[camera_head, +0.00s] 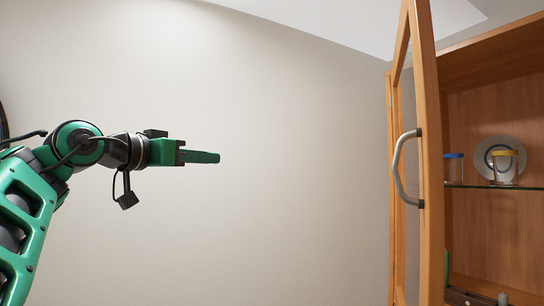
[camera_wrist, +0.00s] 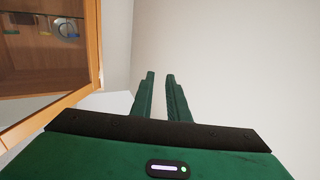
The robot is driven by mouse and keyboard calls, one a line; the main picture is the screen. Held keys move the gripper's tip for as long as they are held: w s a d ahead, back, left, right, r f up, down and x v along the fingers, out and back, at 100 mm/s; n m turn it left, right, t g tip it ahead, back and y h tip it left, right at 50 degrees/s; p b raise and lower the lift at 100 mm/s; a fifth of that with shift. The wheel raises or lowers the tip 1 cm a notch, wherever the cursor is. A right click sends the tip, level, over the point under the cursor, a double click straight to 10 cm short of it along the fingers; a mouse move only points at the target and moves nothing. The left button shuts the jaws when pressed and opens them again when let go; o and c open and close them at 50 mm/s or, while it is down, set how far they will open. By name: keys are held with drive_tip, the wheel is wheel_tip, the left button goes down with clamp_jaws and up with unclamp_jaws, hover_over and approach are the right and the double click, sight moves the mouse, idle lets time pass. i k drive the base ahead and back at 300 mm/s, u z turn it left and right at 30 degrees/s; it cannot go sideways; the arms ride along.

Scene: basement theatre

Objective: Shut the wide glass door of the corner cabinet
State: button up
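The wide glass door (camera_head: 431,220) of the wooden corner cabinet (camera_head: 500,62) stands open in the head view, seen nearly edge-on. Its curved grey handle (camera_head: 398,168) faces left, towards my arm. My gripper (camera_head: 218,157) is level at the left of the head view, well apart from the door and handle, touching nothing. In the wrist view, the two green fingers (camera_wrist: 160,74) point at the bare wall with a gap between them and nothing held. A wooden frame (camera_wrist: 94,45) shows at the wrist view's left edge; the handle is not visible there.
A glass shelf (camera_head: 490,186) inside the cabinet holds a plate (camera_head: 484,149), a blue-lidded jar (camera_head: 453,168) and a yellow-lidded jar (camera_head: 506,168). Dark items lie lower down. The space between my gripper and the door is free, with a plain wall (camera_head: 290,90) behind.

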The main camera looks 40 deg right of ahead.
sight(417, 169)
drive_tip(key=u, duration=0.05)
drive_tip(key=k, duration=1.35)
drive_tip(key=z, duration=0.05)
